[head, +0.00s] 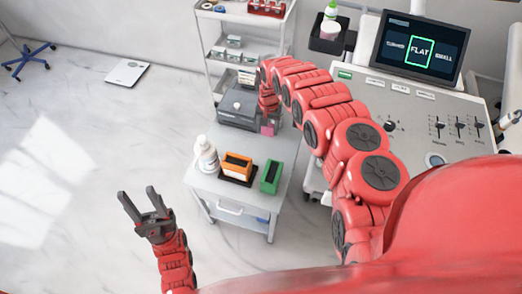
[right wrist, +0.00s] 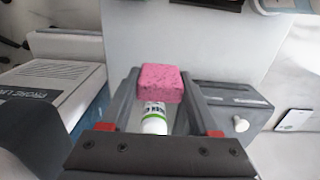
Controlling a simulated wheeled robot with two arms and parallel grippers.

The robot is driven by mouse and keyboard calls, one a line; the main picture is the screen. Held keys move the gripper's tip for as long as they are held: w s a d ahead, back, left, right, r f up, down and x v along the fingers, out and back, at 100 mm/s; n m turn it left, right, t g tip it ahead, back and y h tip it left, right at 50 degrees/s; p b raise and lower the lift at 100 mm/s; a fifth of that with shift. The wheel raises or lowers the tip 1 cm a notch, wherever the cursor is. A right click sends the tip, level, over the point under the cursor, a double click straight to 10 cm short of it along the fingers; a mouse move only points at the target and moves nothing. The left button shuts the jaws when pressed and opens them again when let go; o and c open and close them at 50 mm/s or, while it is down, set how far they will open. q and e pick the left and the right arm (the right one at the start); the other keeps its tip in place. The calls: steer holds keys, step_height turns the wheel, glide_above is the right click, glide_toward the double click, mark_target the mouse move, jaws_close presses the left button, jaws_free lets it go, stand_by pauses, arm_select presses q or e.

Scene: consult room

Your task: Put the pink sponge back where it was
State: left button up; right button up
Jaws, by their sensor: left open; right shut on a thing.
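The pink sponge (right wrist: 160,82) sits between the fingertips of my right gripper (right wrist: 160,95), which is shut on it. In the head view the sponge (head: 268,129) shows as a small pink patch below my right gripper (head: 269,118), by the right edge of the small cart (head: 232,197). I cannot tell whether it touches anything below. A white tube with a green label (right wrist: 154,118) shows between the fingers, just under the sponge in the picture. My left gripper (head: 144,204) is open and empty over the floor, left of the cart.
The cart holds a white bottle (head: 206,154), an orange holder (head: 236,167), a green holder (head: 271,177) and a dark grey device (head: 239,106). A white shelf unit (head: 213,63) stands behind. The console screen (head: 420,50) highlights "FLAT". The floor at left is mostly clear.

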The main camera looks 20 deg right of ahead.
mark_target(267, 135)
steer(key=f, duration=0.4)
steer(key=shift+s+a+f+b, duration=0.1)
steer(key=shift+a+f+b, duration=0.1)
steer(key=shift+f+b, duration=0.15)
steer(key=shift+d+f+b, duration=0.1)
steer(key=shift+f+b, duration=0.3)
steer(key=shift+f, duration=0.35)
step_height(267, 135, down, 5)
steer(key=b, duration=0.4)
steer(key=shift+b, duration=0.35)
steer(key=shift+r, duration=0.15)
steer(key=o, duration=1.1)
steer(key=shift+c, duration=0.2)
